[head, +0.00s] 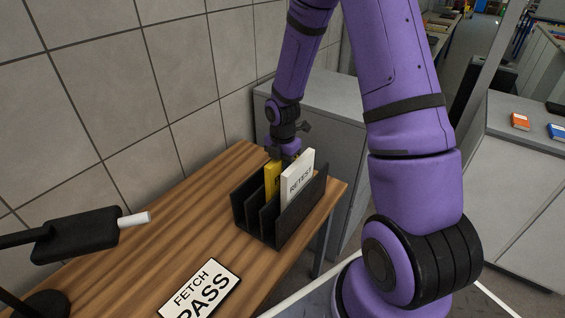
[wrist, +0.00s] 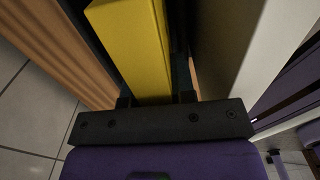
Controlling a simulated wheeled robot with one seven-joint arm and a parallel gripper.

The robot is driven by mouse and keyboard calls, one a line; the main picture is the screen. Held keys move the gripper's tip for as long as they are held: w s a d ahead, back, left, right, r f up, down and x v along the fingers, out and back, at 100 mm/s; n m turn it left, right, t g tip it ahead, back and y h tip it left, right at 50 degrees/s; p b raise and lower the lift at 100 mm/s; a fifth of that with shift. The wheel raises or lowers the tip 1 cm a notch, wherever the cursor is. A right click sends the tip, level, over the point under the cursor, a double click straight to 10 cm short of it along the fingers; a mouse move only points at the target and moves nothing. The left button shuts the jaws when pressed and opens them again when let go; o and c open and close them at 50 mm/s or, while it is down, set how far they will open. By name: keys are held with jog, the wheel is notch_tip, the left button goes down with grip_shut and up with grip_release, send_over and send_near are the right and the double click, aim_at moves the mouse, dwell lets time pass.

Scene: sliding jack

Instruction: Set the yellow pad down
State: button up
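The yellow pad (head: 271,179) stands upright in the left part of a dark slotted rack (head: 285,222) on the wooden table. My gripper (head: 284,153) is at its top edge, pointing down. In the wrist view the yellow pad (wrist: 146,50) lies between the two dark fingers of my gripper (wrist: 157,98). The left finger is close against the pad. On the right a narrow dark strip shows beside the pad, so I cannot tell whether the fingers press on it. The pad's lower part is hidden by the rack.
A white pad marked RETEST (head: 299,180) stands in the rack just right of the yellow one. A sign reading FETCH PASS (head: 203,288) lies on the table (head: 150,222). A dark lamp-like fixture (head: 78,236) is at the left. A tiled wall runs behind; a grey cabinet (head: 335,115) stands beyond the table.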

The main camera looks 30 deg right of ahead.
jog(key=o, duration=0.4)
jog(key=shift+r, duration=0.1)
notch_tip(320, 180, up, 11)
jog(key=shift+r, duration=0.75)
jog(key=s+a+r+m+t+h, duration=0.1)
jog(key=s+a+r+m, duration=0.1)
jog(key=s+r+m, duration=0.4)
jog(key=s+a+r+m+t, duration=0.15)
jog(key=s+r+m, duration=0.25)
jog(key=r, duration=0.5)
jog(key=s+a+r+m+t, duration=0.1)
jog(key=s+r+m, duration=0.2)
jog(key=s+m, duration=0.3)
jog(key=s+a+r+m+t+y, duration=0.1)
jog(key=s+a+r+m, duration=0.1)
jog(key=s+r+m, duration=0.2)
jog(key=s+m, duration=0.2)
jog(key=s, duration=0.2)
jog(key=shift+s+a+t, duration=0.15)
jog(key=shift+s+t, duration=0.2)
